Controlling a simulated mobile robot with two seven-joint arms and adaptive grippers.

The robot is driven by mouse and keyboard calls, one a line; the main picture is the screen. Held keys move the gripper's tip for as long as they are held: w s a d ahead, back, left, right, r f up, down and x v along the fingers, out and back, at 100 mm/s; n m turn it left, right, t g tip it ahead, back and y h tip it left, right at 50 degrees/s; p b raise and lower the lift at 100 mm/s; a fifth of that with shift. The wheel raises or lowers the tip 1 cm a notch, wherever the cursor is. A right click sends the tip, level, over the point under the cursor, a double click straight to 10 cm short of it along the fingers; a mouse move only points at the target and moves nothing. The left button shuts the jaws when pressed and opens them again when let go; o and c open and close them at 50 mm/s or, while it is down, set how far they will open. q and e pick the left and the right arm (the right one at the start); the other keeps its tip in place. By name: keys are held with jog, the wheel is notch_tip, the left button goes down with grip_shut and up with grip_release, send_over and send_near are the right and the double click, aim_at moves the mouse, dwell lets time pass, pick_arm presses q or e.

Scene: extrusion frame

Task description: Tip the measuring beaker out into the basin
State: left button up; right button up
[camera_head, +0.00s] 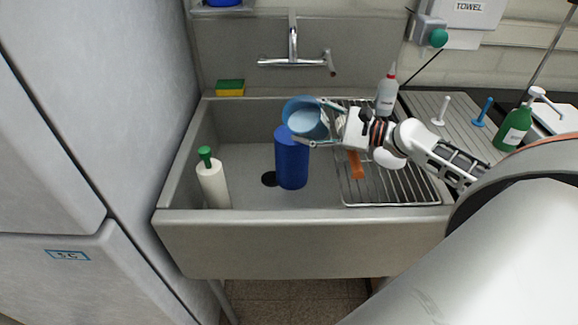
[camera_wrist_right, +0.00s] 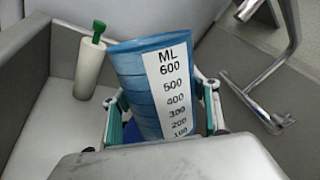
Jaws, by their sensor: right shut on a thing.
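The blue measuring beaker (camera_head: 306,119) is held up over the basin (camera_head: 240,135) and is tilted, its body leaning to the left. In the right wrist view the beaker (camera_wrist_right: 150,85) shows a white scale strip marked ML, from 100 to 600. My right gripper (camera_head: 321,122) is shut around its sides, one finger on each side. I cannot tell whether anything is inside the beaker or running out. My left gripper is not in view.
A dark blue cylinder (camera_head: 291,165) stands in the basin below the beaker, near the drain (camera_head: 269,179). A white bottle with a green cap (camera_head: 212,184) stands at the left. A wire rack (camera_head: 400,192) covers the right side. The tap (camera_head: 293,55) is behind.

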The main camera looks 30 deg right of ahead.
pick_arm(q)
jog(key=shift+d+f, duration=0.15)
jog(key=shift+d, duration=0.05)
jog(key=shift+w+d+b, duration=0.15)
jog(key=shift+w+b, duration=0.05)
jog(key=shift+b, duration=0.35)
pick_arm(e)
jog(key=shift+n, duration=0.8)
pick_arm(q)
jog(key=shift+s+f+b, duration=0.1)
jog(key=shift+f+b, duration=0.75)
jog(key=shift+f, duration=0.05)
pick_arm(e)
jog(key=shift+f+n+h, duration=0.3)
jog(key=shift+n, duration=0.8)
dwell(1.4)
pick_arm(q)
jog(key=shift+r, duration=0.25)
pick_arm(e)
jog(key=shift+s+a+r+n, duration=0.1)
jog(key=shift+a+r+n, duration=0.1)
jog(key=shift+r+n, duration=0.5)
dwell(1.4)
jog(key=shift+s+a+f+n+h, duration=0.15)
jog(key=shift+a+f+n+h, duration=0.15)
jog(key=shift+f, duration=0.2)
